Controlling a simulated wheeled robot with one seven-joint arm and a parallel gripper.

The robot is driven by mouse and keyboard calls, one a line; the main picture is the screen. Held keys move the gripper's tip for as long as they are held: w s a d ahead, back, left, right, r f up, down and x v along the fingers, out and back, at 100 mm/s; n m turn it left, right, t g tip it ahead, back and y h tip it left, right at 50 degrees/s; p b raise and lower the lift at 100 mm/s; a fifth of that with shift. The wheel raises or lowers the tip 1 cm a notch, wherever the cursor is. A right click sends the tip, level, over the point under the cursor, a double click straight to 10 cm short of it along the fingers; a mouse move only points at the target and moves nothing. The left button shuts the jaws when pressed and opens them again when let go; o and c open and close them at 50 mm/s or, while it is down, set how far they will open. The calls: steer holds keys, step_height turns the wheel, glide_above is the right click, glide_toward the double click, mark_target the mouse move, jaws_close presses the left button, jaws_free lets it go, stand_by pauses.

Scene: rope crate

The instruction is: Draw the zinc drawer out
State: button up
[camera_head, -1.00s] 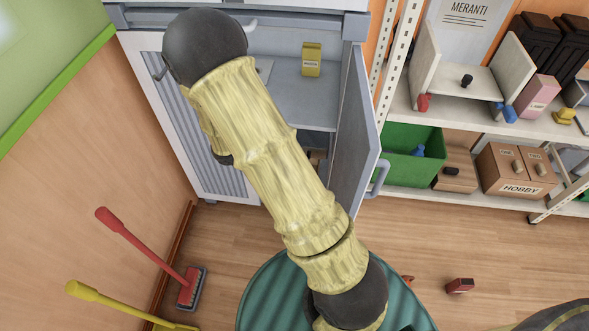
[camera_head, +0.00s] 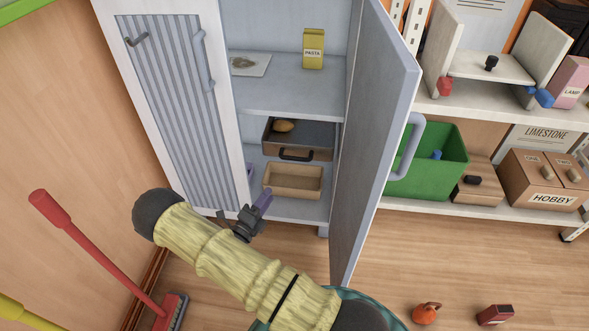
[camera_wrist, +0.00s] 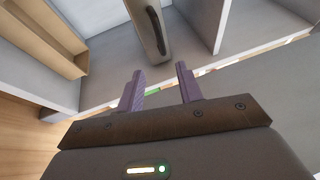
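The grey zinc drawer (camera_head: 322,136) is inside the open cabinet, under the shelf. Its front carries a dark bar handle (camera_head: 297,155), and a brown rounded thing (camera_head: 284,126) shows at its top. In the wrist view the grey drawer front (camera_wrist: 163,45) with its dark handle (camera_wrist: 155,30) lies beyond my fingertips, apart from them. My gripper (camera_head: 258,205) has purple fingers and is low, in front of the cabinet and left of the drawer. The wrist view shows my gripper (camera_wrist: 160,72) open, with nothing between the fingers.
A tan open box (camera_head: 292,193) sits below the drawer. The cabinet's right door (camera_head: 375,140) stands open toward me; the left door (camera_head: 170,100) is shut. A yellow pasta box (camera_head: 313,48) stands on the shelf. A red broom (camera_head: 95,250) leans at the left.

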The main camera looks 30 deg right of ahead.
mark_target(295, 158)
steer(key=shift+w+d, duration=0.1)
stand_by(0.3)
steer(key=b+x, duration=0.6)
steer(key=x, duration=1.1)
steer(key=shift+r, duration=0.1)
jaws_close()
